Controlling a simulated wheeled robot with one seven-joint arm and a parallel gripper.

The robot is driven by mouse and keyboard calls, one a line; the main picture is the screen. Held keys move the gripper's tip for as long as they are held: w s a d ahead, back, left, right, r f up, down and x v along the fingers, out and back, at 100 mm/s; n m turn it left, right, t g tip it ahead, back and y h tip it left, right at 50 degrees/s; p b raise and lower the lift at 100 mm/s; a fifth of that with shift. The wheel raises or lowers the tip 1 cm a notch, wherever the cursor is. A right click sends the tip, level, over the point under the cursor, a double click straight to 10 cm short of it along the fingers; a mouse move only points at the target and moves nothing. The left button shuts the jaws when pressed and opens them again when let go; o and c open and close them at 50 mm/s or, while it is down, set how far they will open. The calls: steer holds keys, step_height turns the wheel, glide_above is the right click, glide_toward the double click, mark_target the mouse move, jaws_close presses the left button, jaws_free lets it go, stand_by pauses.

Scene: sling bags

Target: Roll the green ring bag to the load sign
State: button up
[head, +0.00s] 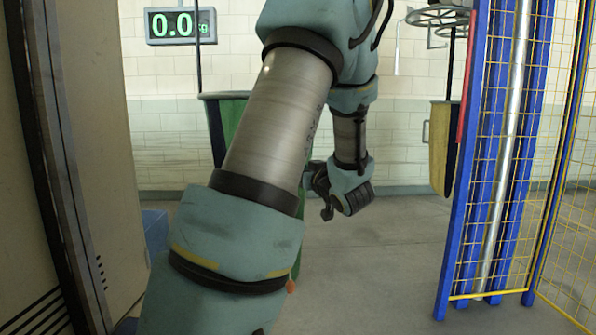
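The load sign (180,25) is on the back wall at the upper left and reads 0.0 in green digits. A green bag (228,115) with a dark rim hangs near it, largely hidden behind my arm. A dark strap or line rises from its left side, and its ring is not in view. My gripper (326,200) is right of the green bag in the picture, pointing down and left. Its fingers are small, dark and partly covered by the arm, so their opening cannot be told. I see nothing held in it.
A yellow bag (441,150) hangs at the right beneath metal rings (438,16). A blue frame with yellow mesh (510,150) stands at the right. A tall beige panel (85,150) blocks the left. The grey floor (370,270) between is clear.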

stand_by(0.8)
steer(key=b+v, duration=0.1)
steer(key=v, duration=0.9)
steer(key=shift+s+b, duration=0.3)
steer(key=shift+s, duration=0.05)
steer(key=shift+d, duration=0.15)
